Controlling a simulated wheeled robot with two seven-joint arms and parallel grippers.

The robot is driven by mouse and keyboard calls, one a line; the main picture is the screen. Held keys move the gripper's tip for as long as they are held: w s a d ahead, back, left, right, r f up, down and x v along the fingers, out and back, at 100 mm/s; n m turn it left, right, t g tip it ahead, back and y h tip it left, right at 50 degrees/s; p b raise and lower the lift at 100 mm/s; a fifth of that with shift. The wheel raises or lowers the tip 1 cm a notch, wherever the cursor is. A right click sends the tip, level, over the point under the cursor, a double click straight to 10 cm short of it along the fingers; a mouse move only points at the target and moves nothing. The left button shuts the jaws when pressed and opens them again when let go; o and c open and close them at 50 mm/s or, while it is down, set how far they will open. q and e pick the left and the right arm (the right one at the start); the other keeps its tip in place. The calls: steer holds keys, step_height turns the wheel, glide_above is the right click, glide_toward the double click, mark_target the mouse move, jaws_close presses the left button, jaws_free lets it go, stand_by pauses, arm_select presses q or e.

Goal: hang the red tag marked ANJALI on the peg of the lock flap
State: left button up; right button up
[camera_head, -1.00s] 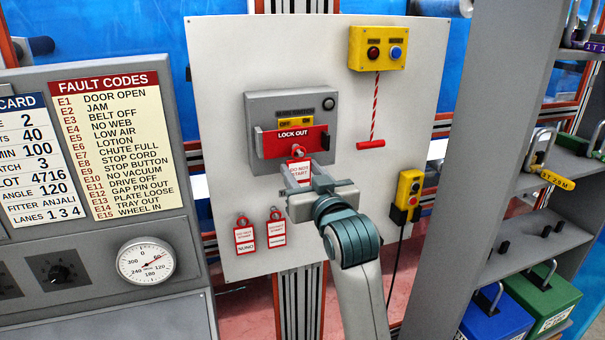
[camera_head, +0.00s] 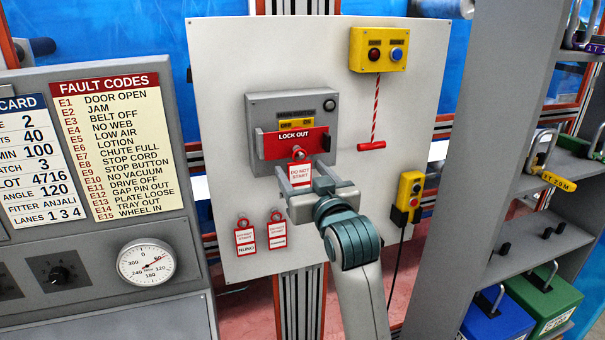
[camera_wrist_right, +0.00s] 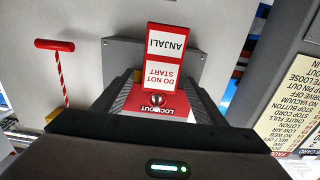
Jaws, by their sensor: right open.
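The red-and-white tag marked ANJALI (camera_wrist_right: 163,58) hangs from the peg (camera_head: 298,153) of the red lock flap (camera_head: 291,142). In the head view the tag (camera_head: 300,175) hangs below the peg, its lower edge close to my gripper. In the wrist view, which is upside down, the peg's round end (camera_wrist_right: 156,99) shows at the tag's holed end. My right gripper (camera_head: 306,184) is open, with its fingers apart on either side of the tag and not pinching it. In the wrist view its fingers (camera_wrist_right: 160,95) flank the flap and peg. My left gripper is not in view.
Two other tags (camera_head: 244,237) (camera_head: 277,230) hang on pegs lower left on the white panel (camera_head: 225,110). A red pull handle (camera_head: 371,146) hangs to the right on a cord. A yellow pendant (camera_head: 410,188) and a grey shelf (camera_head: 540,245) with padlocks stand further right.

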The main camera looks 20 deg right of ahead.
steer(key=shift+s, duration=0.15)
steer(key=s+b, duration=0.3)
steer(key=s, duration=0.4)
steer(key=shift+s+d, duration=0.1)
stand_by(0.3)
